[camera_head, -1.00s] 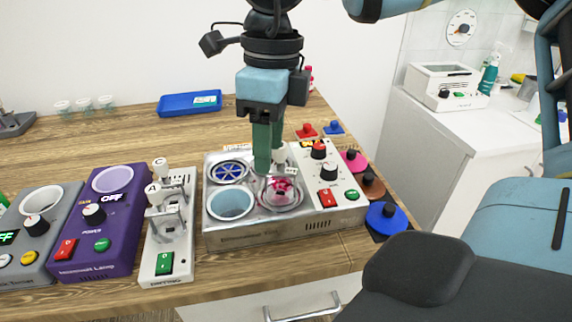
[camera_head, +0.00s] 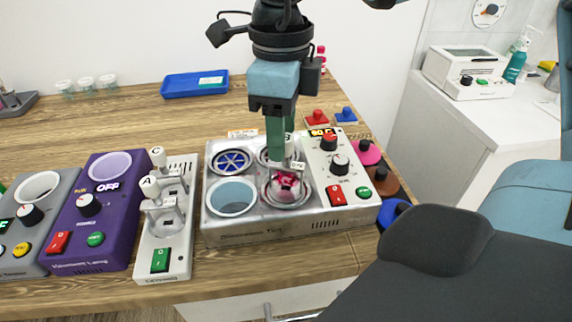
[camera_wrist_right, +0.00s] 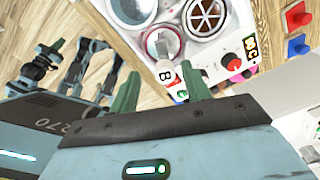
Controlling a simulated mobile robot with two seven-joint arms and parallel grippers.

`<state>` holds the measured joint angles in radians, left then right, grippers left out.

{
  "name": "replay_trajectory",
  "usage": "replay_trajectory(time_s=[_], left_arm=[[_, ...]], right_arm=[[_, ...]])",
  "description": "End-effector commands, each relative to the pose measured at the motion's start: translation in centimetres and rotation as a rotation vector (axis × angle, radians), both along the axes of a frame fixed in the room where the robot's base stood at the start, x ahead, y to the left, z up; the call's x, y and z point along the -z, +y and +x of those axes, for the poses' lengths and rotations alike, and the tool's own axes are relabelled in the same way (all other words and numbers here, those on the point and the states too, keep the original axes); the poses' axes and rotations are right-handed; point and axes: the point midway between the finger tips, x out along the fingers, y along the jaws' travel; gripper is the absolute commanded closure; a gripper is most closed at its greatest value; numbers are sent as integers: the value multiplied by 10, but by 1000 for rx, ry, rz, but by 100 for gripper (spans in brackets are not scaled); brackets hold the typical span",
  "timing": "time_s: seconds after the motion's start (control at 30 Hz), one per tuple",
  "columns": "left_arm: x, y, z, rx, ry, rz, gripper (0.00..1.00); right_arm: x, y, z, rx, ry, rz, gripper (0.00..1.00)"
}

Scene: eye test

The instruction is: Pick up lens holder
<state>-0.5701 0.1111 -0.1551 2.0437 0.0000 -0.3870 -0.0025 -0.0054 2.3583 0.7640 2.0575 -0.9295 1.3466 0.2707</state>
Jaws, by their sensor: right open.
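A lens holder with a white knob marked B (camera_wrist_right: 165,73) sits at the grey ultrasonic-type unit (camera_head: 290,225), over its round basin with pink contents; it is partly hidden in the head view behind a green finger. My right gripper (camera_head: 281,150) points down over it. In the right wrist view its two green fingers (camera_wrist_right: 160,88) are apart, with the knob between or just beyond their tips; I cannot tell if they touch it. Two more holders, marked A (camera_head: 150,187) and C (camera_head: 158,158), stand in the white stand (camera_head: 150,255) to the left.
A purple unit (camera_head: 115,225) and a grey unit (camera_head: 25,255) stand left of the white stand. A blue tray (camera_head: 190,86) and several small glass cups lie behind. Red, blue, pink and brown knobbed pieces line the right edge. Open wood lies behind the units.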

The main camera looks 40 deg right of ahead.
Motion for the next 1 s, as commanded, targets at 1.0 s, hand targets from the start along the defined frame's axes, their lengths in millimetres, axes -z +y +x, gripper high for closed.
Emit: replay_trajectory(time_s=[1.0], left_arm=[[-5, -1, 2, -2, -7, -2, 100]], right_arm=[[51, -7, 0, 0, -1, 0, 82]])
